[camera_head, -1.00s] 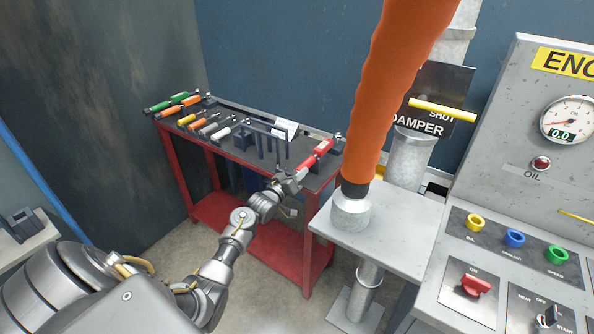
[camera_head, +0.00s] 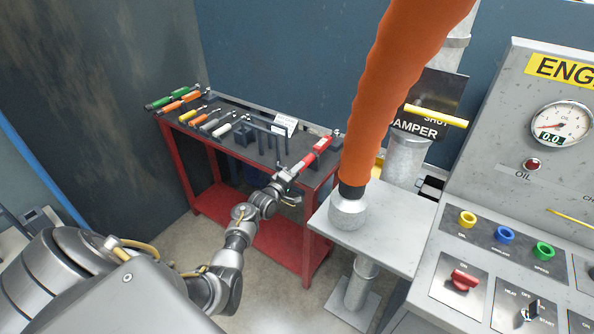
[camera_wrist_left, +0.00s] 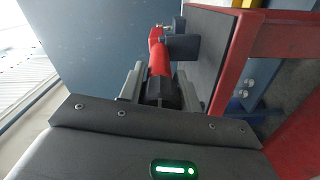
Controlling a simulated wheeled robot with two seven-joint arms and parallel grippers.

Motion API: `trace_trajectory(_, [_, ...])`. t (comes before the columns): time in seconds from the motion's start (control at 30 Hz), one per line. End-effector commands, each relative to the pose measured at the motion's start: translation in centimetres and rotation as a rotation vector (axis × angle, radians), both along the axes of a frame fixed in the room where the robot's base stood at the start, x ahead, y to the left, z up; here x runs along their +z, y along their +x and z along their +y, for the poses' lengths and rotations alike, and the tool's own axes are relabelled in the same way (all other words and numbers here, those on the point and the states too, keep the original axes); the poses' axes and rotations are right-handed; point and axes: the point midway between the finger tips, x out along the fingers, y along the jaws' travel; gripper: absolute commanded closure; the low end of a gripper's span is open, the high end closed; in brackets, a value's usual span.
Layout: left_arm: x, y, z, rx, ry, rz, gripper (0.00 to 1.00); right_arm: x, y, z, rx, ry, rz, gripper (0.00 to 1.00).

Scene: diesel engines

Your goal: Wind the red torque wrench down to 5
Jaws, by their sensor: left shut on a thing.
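The red torque wrench (camera_head: 317,149) lies at the right end of the tool bench, its handle end toward me. In the left wrist view its red body (camera_wrist_left: 160,62) runs away from the gripper, beside dark holder blocks (camera_wrist_left: 182,45). My left gripper (camera_head: 286,178) is at the near end of the wrench. In the left wrist view its fingers (camera_wrist_left: 160,88) are shut around the dark handle end. The scale on the wrench is too small to read. My right gripper is not in view.
The red bench (camera_head: 262,160) carries several other wrenches at its left (camera_head: 185,105) and a small white card (camera_head: 285,124). An orange hose (camera_head: 390,95) ends on a grey stand (camera_head: 400,222) right of the bench. An engine control panel (camera_head: 500,225) stands at the far right.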

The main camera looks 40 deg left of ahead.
Motion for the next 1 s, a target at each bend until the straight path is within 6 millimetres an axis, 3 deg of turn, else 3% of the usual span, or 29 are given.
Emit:
trace_trajectory(0.6, [0.09, 0.03, 0.10, 0.003, -0.040, -0.003, 0.89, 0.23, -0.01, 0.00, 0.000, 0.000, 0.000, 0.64])
trace_trajectory(0.63, [0.10, 0.03, 0.10, 0.002, -0.040, -0.002, 0.64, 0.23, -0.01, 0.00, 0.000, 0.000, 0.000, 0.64])
trace_trajectory(0.77, [0.08, 0.02, 0.08, 0.002, -0.040, -0.002, 0.47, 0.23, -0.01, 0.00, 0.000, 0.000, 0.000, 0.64])
trace_trajectory(1.0, [0.03, 0.01, 0.03, 0.001, -0.040, -0.001, 0.45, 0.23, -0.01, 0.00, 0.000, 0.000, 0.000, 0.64])
